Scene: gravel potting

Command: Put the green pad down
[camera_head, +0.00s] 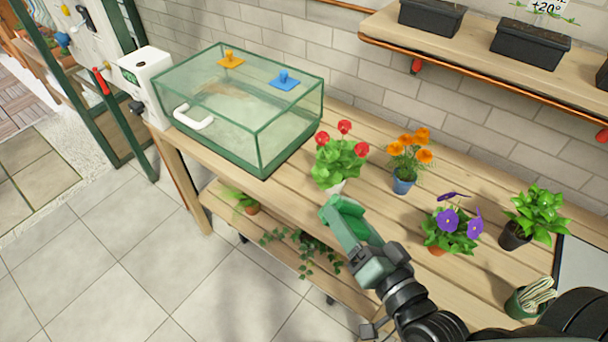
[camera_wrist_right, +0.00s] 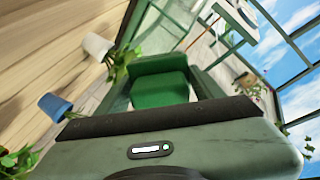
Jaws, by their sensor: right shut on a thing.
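My right gripper (camera_head: 343,212) is shut on the green pad (camera_head: 352,222), in front of the red-flowered plant and near the bench's front edge. In the right wrist view the pad (camera_wrist_right: 160,88) is a plain green block between the two fingers. The hand hides part of it in the head view. The pad appears held above the bench (camera_head: 290,192); I cannot tell its exact height. My left gripper is not in view.
A glass tank (camera_head: 285,130) with a green frame stands at the bench's left. Potted red (camera_head: 340,160), orange (camera_head: 408,160) and purple (camera_head: 452,228) flowers and a leafy plant (camera_head: 535,210) stand to the right. Bare planks show between pots. A lower shelf (camera_head: 270,235) holds plants.

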